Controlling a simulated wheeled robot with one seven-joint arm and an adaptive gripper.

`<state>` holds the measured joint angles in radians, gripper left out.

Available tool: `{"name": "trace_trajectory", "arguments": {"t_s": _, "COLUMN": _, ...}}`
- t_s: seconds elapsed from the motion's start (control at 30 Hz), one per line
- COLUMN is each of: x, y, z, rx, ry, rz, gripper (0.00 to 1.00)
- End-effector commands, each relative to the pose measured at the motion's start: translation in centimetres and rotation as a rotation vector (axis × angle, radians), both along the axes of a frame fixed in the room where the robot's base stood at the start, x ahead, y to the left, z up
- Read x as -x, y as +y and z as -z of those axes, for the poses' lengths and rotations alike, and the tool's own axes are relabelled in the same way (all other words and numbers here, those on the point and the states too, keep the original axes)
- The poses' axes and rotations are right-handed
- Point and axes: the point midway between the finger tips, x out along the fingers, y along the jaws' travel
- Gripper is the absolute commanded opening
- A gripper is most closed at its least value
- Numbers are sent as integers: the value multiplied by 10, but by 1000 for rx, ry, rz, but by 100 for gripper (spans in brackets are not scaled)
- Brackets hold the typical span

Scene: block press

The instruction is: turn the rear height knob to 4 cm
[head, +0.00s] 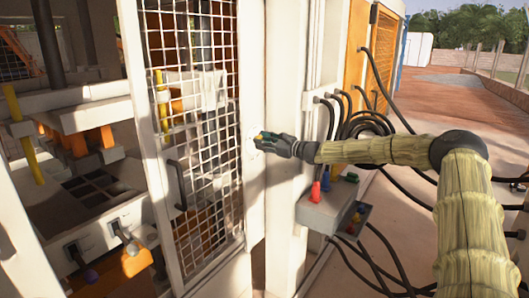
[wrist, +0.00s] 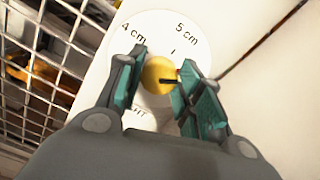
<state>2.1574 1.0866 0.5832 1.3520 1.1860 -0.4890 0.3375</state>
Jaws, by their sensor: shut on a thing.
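The yellow knob (wrist: 155,72) sits on a round white dial (wrist: 150,27) on a white post. The dial reads "4 cm" at upper left and "5 cm" at upper right in the wrist view; a third label at lower left is partly hidden. A black mark on the knob runs from near its middle to the right, toward the right finger. My gripper (wrist: 158,80) has its teal-padded fingers on either side of the knob and is shut on it. In the head view my gripper (head: 262,139) reaches the post from the right.
A mesh door (head: 190,120) with a dark handle stands left of the post, near my gripper. Below my arm is a grey control box (head: 318,212) with red, blue and green parts. Black cables (head: 370,125) hang behind my arm. The press is at far left.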

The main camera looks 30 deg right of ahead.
Motion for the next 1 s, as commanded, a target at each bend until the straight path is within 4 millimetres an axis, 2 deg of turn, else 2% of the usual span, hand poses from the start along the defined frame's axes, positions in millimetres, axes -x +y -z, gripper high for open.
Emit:
{"name": "trace_trajectory", "arguments": {"t_s": 0.23, "x": -1, "y": -2, "z": -10, "rx": 66, "ry": -39, "rz": 5, "gripper": 12}}
{"name": "trace_trajectory", "arguments": {"t_s": 1.0, "x": -1, "y": -3, "z": -6, "rx": 64, "ry": -34, "rz": 6, "gripper": 12}}
